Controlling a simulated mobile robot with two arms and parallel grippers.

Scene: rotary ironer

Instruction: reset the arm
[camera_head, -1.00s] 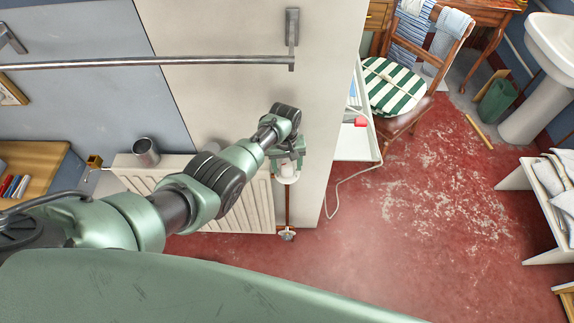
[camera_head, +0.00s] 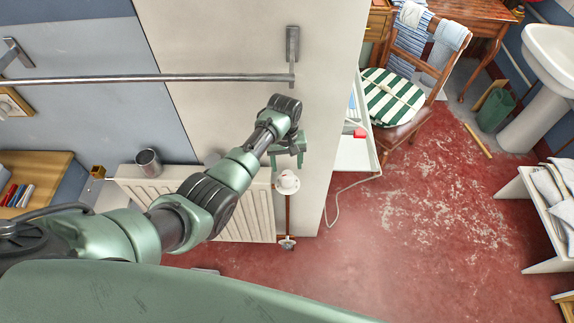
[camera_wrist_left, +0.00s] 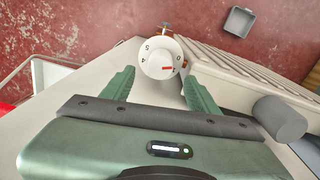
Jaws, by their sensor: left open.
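My left gripper (camera_head: 287,158) is open and empty in the head view, in front of the cream wall. Just below it in the picture is a round white numbered knob (camera_head: 288,182) on top of a copper pipe beside the radiator (camera_head: 247,212). In the left wrist view the two green fingers stand apart, and the white knob (camera_wrist_left: 160,58) with its red mark shows beyond and between their tips. The fingers look clear of the knob. My left arm reaches in from the lower left. My right gripper is not in view.
A metal rail (camera_head: 150,78) runs along the wall above the arm. A metal cup (camera_head: 148,161) is by the radiator's left end. A white shelf unit (camera_head: 357,155) and a chair (camera_head: 400,125) stand to the right. The red floor (camera_head: 420,230) is mostly clear.

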